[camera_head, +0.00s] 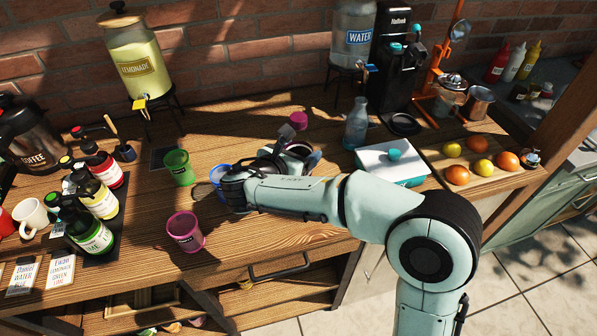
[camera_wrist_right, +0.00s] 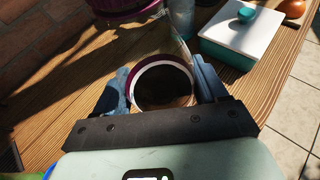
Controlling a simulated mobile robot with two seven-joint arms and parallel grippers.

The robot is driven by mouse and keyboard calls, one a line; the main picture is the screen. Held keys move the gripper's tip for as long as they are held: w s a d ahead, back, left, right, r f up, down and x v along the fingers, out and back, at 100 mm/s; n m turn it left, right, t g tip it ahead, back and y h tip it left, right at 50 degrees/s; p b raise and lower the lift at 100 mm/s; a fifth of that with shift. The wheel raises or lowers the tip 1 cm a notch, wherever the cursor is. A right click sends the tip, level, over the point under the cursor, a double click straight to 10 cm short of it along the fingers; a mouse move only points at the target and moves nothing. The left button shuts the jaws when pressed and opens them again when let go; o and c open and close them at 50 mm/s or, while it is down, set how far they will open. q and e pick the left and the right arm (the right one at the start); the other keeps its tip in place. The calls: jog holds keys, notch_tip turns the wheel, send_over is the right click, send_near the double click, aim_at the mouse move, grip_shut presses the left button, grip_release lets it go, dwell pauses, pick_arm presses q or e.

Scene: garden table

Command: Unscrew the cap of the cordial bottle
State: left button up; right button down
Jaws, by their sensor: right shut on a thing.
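My right gripper (camera_head: 278,162) reaches in over the middle of the table. In the right wrist view its two blue fingers (camera_wrist_right: 164,88) are shut on a round thing with a purple-and-white rim (camera_wrist_right: 164,64) and a dark middle. The arm hides much of it in the head view. I cannot tell whether it is the cordial bottle's cap or another vessel. A clear bluish bottle (camera_head: 356,124) stands upright on the table to the right, apart from the gripper. I cannot tell if it is the cordial bottle. My left gripper is out of view.
A white box (camera_head: 388,162) and a fruit board (camera_head: 440,166) are right. The front middle is clear.

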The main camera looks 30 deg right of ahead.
jog(key=shift+f+b, duration=0.45)
jog(key=shift+f, duration=2.45)
jog(key=shift+f, duration=0.15)
jog(key=shift+c, duration=0.2)
grip_release()
jog(key=v, duration=1.2)
